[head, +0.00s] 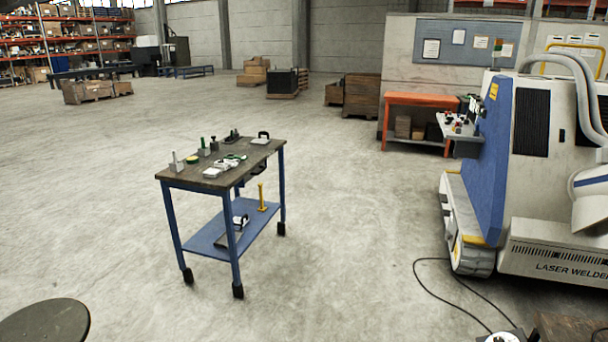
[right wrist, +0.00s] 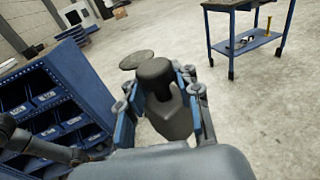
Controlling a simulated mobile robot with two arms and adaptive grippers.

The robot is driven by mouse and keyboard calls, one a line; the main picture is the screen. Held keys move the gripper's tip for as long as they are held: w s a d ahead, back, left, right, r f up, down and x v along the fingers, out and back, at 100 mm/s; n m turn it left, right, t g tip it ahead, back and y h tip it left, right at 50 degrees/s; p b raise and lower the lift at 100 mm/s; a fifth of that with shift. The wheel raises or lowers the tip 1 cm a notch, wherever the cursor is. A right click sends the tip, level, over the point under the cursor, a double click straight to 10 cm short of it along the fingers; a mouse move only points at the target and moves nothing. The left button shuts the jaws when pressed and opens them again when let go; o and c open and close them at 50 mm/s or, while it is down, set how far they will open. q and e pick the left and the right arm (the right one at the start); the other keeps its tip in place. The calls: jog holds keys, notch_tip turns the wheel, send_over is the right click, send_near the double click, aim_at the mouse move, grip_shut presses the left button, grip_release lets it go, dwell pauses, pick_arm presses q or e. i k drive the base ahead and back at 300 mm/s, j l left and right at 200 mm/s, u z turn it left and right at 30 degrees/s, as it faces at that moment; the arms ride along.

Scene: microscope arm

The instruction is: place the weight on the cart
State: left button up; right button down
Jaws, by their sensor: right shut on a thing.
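The cart (head: 220,172) stands left of centre in the head view, with a dark top, blue legs and a blue lower shelf. Several small tools and blocks lie on its top, with clear patches between them. Part of the cart (right wrist: 240,5) also shows at the upper right of the right wrist view. My right gripper (right wrist: 160,92) is shut on the weight (right wrist: 168,110), a dark grey block with a rounded knob. The weight is held clear of the floor, away from the cart; its lower end is partly hidden. My left gripper is in neither view.
A yellow post (head: 262,198) stands on the cart's lower shelf. The laser welder (head: 545,190) is on the right, with a black cable (head: 425,280) on the floor. A dark round disc (head: 45,322) is at lower left. A blue bin rack (right wrist: 55,100) is beside my right gripper. Floor around the cart is open.

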aim_at(252, 150)
jog(key=i+u, duration=0.2)
jog(key=i, duration=0.65)
jog(key=i+l+u, duration=0.15)
jog(key=i, duration=0.75)
jog(key=i+z, duration=0.2)
jog(key=i, duration=1.65)
jog(key=i+u, duration=0.35)
jog(key=i, duration=0.25)
jog(key=i+l+u, duration=0.2)
jog(key=i+u, duration=0.2)
jog(key=i, duration=0.2)
